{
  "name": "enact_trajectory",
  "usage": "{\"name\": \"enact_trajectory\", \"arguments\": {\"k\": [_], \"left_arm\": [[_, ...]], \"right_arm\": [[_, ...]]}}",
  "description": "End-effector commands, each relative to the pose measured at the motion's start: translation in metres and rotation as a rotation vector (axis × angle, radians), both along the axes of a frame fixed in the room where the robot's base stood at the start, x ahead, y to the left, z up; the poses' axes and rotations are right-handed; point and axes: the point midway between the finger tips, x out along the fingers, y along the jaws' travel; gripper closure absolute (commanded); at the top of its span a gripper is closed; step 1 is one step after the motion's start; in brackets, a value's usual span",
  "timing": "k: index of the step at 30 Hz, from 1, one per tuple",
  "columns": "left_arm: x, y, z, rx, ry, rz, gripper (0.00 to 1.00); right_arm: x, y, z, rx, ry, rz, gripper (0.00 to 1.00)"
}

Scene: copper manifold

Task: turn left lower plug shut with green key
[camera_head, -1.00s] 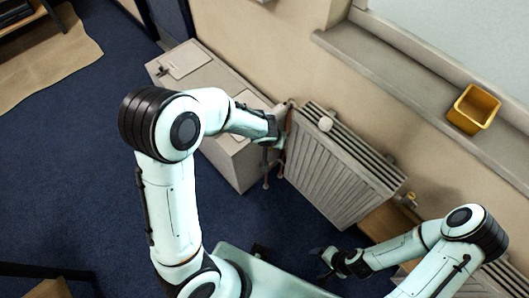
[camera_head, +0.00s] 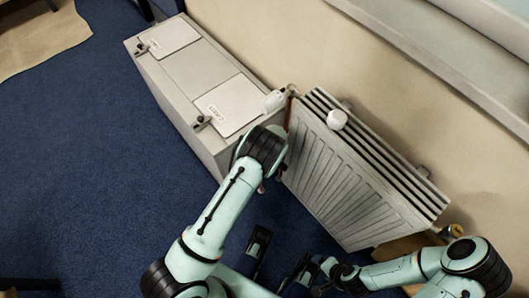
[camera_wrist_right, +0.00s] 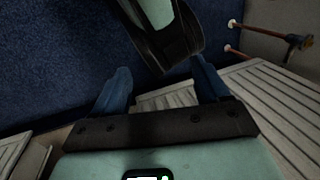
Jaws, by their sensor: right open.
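I cannot make out the green key or the left lower plug in either view. My right gripper (camera_head: 312,274) is at the bottom centre of the head view, in front of the radiator. In the right wrist view my right gripper (camera_wrist_right: 162,84) has its blue fingers wide apart with nothing held between them. A link of my left arm (camera_wrist_right: 167,38) crosses just beyond those fingers. In the head view my left arm (camera_head: 262,150) covers the radiator's left edge, and its gripper is hidden. Copper pipes (camera_wrist_right: 268,33) show at the upper right of the wrist view.
A ribbed white radiator (camera_head: 340,180) stands by the wall. A pale cabinet (camera_head: 190,65) with two labelled lids stands left of it. A white valve head (camera_head: 274,101) sits between them, and a brass fitting (camera_head: 452,231) at the radiator's right end. Blue carpet (camera_head: 90,170) is open at left.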

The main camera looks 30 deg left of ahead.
Motion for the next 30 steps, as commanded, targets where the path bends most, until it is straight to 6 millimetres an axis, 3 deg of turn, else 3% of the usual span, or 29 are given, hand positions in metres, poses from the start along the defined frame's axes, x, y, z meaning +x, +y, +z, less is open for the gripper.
{"name": "enact_trajectory", "arguments": {"k": [11, 30], "left_arm": [[0.002, 0.001, -0.017, 0.0, 0.0, 0.019, 0.53], [0.001, 0.001, -0.059, 0.001, 0.0, 0.018, 0.53]], "right_arm": [[0.007, -0.003, -0.01, -0.009, -0.02, -0.008, 0.26], [0.043, -0.021, -0.037, -0.056, -0.114, -0.047, 0.26]]}}
